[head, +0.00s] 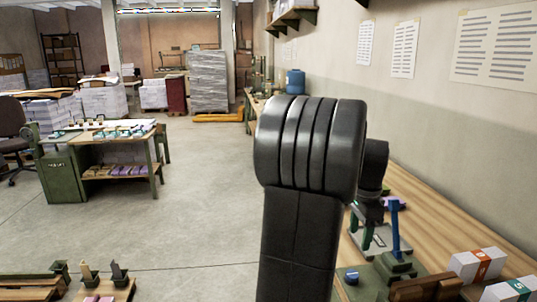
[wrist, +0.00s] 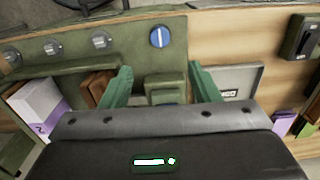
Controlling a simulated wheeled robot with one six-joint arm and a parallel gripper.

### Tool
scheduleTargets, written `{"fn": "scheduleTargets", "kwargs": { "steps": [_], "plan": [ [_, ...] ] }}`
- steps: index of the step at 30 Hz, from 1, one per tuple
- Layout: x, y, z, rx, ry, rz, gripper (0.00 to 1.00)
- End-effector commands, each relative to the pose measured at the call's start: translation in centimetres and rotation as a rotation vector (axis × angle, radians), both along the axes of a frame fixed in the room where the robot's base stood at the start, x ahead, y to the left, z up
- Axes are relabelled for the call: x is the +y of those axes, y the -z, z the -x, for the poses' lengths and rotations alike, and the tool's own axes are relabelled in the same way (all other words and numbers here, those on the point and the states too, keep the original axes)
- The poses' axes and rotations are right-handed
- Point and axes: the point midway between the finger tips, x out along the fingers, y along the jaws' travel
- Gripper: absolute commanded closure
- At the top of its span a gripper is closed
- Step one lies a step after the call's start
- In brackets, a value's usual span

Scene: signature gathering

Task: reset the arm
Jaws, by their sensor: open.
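My gripper (wrist: 160,82) shows in the wrist view with its two green fingers spread apart. I see nothing held between them. Below the fingers in that view is a green machine or panel with a round blue knob (wrist: 160,37). A small green block (wrist: 163,88) shows between the fingers.
A wooden bench (head: 440,220) runs along the right wall, bearing a green device with a blue lever (head: 395,228) and white banded stacks (head: 478,265). A green table (head: 105,150) stands at left. The grey floor (head: 205,220) between is clear.

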Motion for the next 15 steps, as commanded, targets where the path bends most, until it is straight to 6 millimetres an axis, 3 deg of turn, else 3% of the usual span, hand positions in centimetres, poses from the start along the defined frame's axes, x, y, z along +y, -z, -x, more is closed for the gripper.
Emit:
{"fn": "scheduleTargets", "kwargs": {
  "steps": [1,15],
  "plan": [
    [0.1,1.5,0.1,0.009,0.0,-0.004,0.44],
    [0.1,10.9,0.1,0.01,-0.001,-0.004,0.44]
  ]
}}
